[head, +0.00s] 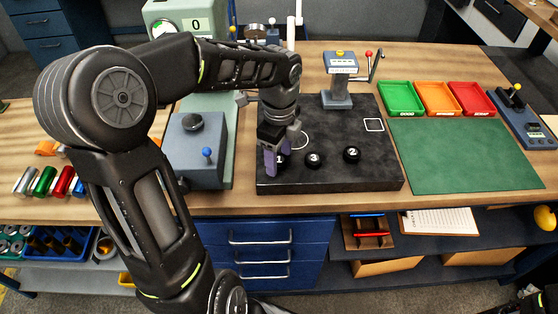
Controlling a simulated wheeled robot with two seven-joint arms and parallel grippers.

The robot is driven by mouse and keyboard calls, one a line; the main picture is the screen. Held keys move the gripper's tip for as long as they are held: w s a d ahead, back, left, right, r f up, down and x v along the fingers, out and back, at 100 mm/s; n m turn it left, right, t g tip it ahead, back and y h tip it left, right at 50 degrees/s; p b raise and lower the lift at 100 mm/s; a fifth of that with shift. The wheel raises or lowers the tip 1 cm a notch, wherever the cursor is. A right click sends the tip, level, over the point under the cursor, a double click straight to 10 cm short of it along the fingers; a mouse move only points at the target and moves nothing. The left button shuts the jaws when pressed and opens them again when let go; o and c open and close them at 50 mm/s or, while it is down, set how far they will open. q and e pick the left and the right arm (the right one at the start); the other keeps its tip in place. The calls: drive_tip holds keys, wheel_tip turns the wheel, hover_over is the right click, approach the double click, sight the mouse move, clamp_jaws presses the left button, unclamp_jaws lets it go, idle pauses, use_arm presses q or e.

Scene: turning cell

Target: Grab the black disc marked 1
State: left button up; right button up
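A black slab (330,183) lies on the wooden bench with black discs on it near its front. The disc marked 3 (313,160) and the disc marked 2 (352,155) show clearly. A further black disc (284,161) is partly hidden behind my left gripper; its mark cannot be read clearly, but it stands left of 3. My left gripper (271,164) points down, with its purple fingers at this disc. The fingers overlap in this view, so I cannot tell whether they hold it. My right gripper is not in view.
A grey gauge stand (338,90) with a red-knobbed lever stands behind the slab. A grey block (194,163) with a blue knob is to the left. Green (401,99), orange (437,99) and red (472,99) trays and a green mat (462,158) lie to the right.

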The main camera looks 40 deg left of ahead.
sight(279, 159)
use_arm(q)
clamp_jaws()
idle(0.4)
drive_tip(key=shift+r, duration=0.1)
wheel_tip(279, 159, up, 10)
drive_tip(key=b, duration=0.1)
idle(0.5)
idle(0.5)
